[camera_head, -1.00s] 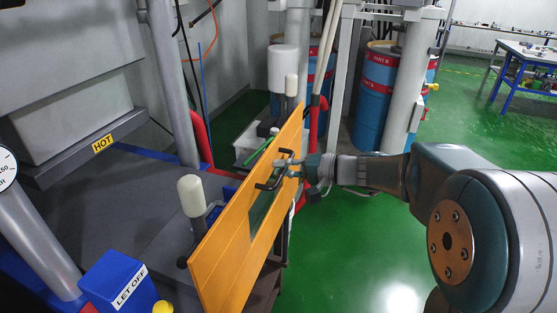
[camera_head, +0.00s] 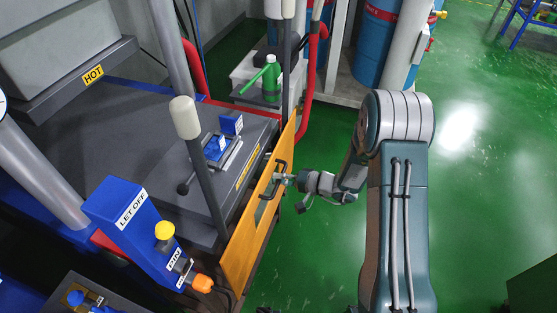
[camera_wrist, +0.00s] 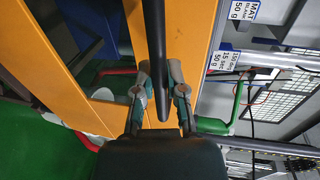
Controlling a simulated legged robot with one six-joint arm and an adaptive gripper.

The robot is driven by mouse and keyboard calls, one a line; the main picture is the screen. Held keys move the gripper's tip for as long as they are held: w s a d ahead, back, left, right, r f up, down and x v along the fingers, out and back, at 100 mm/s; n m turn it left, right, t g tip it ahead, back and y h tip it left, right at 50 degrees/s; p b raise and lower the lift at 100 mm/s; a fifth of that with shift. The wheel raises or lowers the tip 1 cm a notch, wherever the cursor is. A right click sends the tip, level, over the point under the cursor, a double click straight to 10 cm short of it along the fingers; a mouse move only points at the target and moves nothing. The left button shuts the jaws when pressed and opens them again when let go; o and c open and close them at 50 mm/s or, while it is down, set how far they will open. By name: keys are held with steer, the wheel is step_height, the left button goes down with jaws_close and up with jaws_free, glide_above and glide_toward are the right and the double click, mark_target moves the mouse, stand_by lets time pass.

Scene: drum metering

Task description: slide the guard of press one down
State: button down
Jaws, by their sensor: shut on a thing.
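The guard (camera_head: 245,247) is an orange panel with a window, standing on edge along the front of the press (camera_head: 85,145). Its top edge is near the level of the dark lower platen, so the platen's top shows. My gripper (camera_head: 284,179) is at the outer face of the guard, shut on its black handle (camera_head: 268,192). In the wrist view the handle's dark bar (camera_wrist: 154,40) runs between my two fingers (camera_wrist: 161,85), with the orange guard (camera_wrist: 75,70) behind it.
White-capped posts (camera_head: 186,118) flank the guard. A green can (camera_head: 271,82) stands on a stand behind.

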mark_target(269, 187)
step_height(269, 187, down, 5)
steer(key=shift+w+d+r, duration=0.1)
steer(key=shift+r, duration=0.05)
steer(key=shift+f, duration=0.3)
steer(key=c, duration=0.7)
jaws_free()
steer(key=shift+f, duration=0.15)
steer(key=shift+d+r, duration=0.1)
steer(key=shift+r, duration=0.1)
